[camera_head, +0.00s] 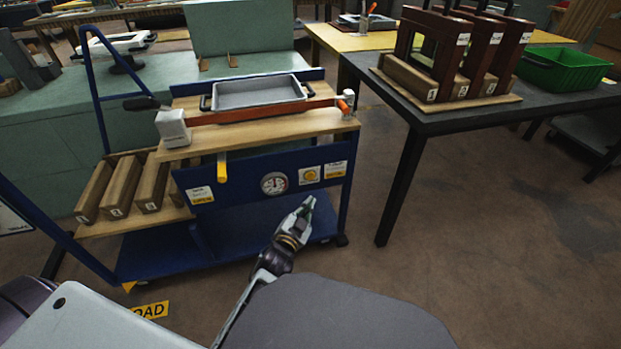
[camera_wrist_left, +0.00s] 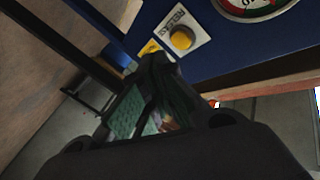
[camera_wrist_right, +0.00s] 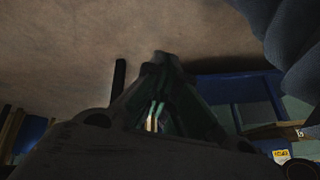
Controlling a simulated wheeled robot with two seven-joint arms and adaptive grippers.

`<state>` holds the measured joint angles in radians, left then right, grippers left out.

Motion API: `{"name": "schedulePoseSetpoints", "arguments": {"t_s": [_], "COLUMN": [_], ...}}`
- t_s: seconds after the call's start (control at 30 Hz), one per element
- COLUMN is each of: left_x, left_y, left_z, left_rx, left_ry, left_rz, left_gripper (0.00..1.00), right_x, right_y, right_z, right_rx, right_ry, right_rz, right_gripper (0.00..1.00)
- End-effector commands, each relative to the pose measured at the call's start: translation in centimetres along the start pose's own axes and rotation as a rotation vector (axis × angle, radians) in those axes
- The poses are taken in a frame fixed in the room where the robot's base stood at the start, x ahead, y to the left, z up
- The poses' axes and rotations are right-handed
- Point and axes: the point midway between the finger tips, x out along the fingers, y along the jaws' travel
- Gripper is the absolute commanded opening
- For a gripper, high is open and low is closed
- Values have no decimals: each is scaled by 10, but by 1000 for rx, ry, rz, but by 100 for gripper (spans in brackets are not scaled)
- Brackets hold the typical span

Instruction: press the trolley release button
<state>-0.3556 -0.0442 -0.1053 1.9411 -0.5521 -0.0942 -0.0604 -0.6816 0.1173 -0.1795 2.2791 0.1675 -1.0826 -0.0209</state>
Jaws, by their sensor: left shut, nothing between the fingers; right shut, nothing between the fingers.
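The blue trolley (camera_head: 262,222) stands left of centre in the head view. Its front panel carries a round yellow release button (camera_head: 309,174) on a white plate, between a dial gauge (camera_head: 273,183) and a yellow-white label (camera_head: 335,169). In the left wrist view the yellow button (camera_wrist_left: 181,38) shows beside its lettered plate, just beyond the fingertips. My left gripper (camera_head: 308,203) is shut and empty, just below the button in the head view; contact is not visible. My right gripper (camera_wrist_right: 161,60) is shut and empty over bare floor in its wrist view.
A grey tray (camera_head: 260,92) and a brown bar lie on the trolley top; wooden blocks (camera_head: 122,185) sit on its left shelf. A dark table (camera_head: 450,118) with frames and a green crate (camera_head: 562,68) stands right. Floor between is clear.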

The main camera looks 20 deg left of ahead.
Motion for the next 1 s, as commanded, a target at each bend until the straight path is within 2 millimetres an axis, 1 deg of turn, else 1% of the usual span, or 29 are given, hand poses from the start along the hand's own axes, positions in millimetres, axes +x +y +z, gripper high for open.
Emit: {"name": "schedulePoseSetpoints", "arguments": {"t_s": [0.2, 0.43, 0.63, 1.0], "left_x": [7, 9, 9, 9], "left_y": [12, 24, 29, 29], "left_z": [-19, -34, -39, -39], "left_rx": [51, 89, 100, 101], "left_ry": [126, 227, 259, 261], "left_rz": [3, 10, 14, 15], "left_gripper": [0, 0, 0, 0], "right_x": [7, 12, 14, 14], "right_y": [-6, -10, -12, -12], "right_z": [5, 8, 9, 9], "right_rx": [11, 20, 23, 23], "right_ry": [18, 36, 41, 42], "right_rz": [-20, -35, -40, -40], "right_gripper": [0, 0, 0, 0]}}
